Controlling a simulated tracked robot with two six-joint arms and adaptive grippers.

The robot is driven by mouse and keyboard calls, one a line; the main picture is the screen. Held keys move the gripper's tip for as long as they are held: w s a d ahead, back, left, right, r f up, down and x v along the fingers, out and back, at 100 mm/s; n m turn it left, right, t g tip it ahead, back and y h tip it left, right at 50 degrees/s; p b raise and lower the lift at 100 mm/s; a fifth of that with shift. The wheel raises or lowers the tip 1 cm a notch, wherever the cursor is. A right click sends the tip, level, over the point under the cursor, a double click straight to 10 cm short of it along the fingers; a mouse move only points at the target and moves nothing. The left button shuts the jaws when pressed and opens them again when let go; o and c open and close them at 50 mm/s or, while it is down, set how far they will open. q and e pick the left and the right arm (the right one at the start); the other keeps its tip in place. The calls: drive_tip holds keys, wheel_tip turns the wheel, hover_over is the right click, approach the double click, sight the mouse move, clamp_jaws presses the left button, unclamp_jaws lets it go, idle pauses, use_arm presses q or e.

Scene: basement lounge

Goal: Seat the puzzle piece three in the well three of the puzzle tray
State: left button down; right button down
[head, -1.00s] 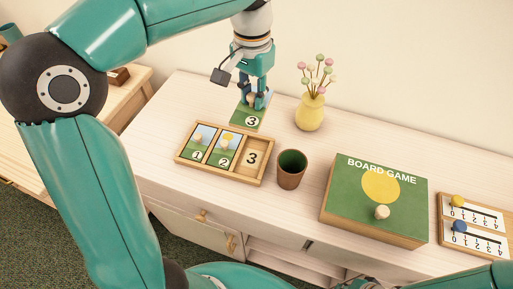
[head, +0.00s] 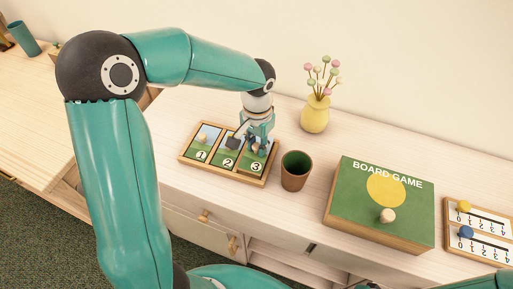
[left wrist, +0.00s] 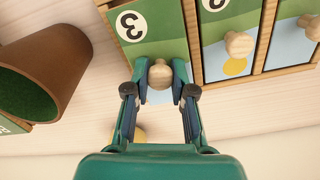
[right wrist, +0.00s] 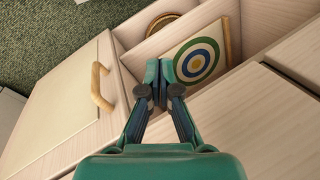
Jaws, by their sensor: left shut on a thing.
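Puzzle piece three (head: 255,170), green with a white number disc, is over the right-hand well of the wooden puzzle tray (head: 221,174). My left gripper (head: 259,149) is above it, shut on its knob. In the left wrist view the fingers (left wrist: 160,78) hold the round wooden knob of piece three (left wrist: 150,43), beside the tray's divider (left wrist: 191,45). The piece looks slightly turned against the tray; I cannot tell whether it lies fully down in the well. Well three is hidden under it. My right gripper (right wrist: 160,82) is shut and empty, in front of the cabinet.
Pieces one (head: 203,145) and two (head: 229,155) sit in the other wells. A brown cup (head: 295,171) stands close right of the tray, a yellow vase (head: 315,114) behind it. A board game box (head: 360,211) and scoring boards (head: 462,250) are further right.

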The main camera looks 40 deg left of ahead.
sight(257, 144)
use_arm(q)
wheel_tip(257, 144, down, 2)
drive_tip(key=shift+f, duration=0.1)
drive_tip(key=shift+f, duration=0.1)
drive_tip(key=c, duration=1)
unclamp_jaws()
drive_tip(key=shift+r, duration=0.35)
wheel_tip(257, 144, up, 12)
drive_tip(key=shift+f, duration=0.15)
